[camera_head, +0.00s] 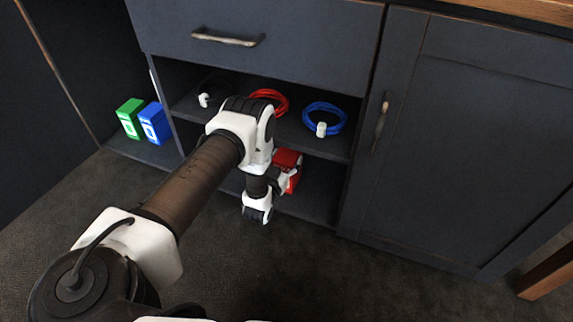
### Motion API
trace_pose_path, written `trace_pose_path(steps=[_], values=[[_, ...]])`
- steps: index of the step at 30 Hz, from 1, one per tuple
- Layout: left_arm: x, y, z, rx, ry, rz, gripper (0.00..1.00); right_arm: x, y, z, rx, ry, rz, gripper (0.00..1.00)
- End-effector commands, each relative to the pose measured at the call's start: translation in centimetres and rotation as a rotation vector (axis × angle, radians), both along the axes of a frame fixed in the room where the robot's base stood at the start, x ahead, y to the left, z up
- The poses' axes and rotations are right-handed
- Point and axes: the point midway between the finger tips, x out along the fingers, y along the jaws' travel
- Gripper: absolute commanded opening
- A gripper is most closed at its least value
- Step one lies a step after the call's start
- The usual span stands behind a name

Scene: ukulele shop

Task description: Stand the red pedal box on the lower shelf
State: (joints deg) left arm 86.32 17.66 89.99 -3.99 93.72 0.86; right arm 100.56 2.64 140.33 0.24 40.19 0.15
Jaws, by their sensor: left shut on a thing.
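The red pedal box (289,159) is at the lower shelf (318,202) of the dark cabinet, partly hidden behind my left arm. My left gripper (283,181) is shut on the red pedal box, with its fingers mostly hidden by the wrist. The box looks upright, but I cannot tell whether its base touches the shelf. My right gripper is not in view.
A red cable coil (271,98) and a blue cable coil (324,118) lie on the upper shelf above the box. A green box (130,119) and a blue box (155,123) stand at the left. A closed door (470,130) is at the right.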

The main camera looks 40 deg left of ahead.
Motion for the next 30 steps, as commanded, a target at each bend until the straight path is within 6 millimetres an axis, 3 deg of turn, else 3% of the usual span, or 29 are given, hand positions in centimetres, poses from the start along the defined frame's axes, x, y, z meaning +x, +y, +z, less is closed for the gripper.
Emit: trace_pose_path(steps=[7, 8, 9, 22, 26, 30], values=[[-0.1, 0.0, -0.2, 0.0, 0.001, 0.0, 0.03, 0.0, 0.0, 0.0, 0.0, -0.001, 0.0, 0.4], [-0.1, 0.0, -0.1, -0.001, 0.003, 0.0, 0.83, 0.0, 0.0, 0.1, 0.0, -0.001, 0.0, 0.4], [-0.1, 0.0, -0.1, -0.001, 0.003, 0.0, 0.97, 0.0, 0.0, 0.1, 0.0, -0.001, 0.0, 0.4], [-0.5, -0.1, 0.3, -0.001, 0.004, 0.0, 0.98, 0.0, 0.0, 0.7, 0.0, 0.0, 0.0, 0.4], [-2.8, -0.7, 0.6, -0.002, 0.007, -0.001, 0.98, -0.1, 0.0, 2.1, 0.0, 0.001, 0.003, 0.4], [-6.4, -1.6, 0.7, -0.002, 0.008, -0.001, 0.98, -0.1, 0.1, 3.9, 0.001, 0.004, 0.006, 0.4]])
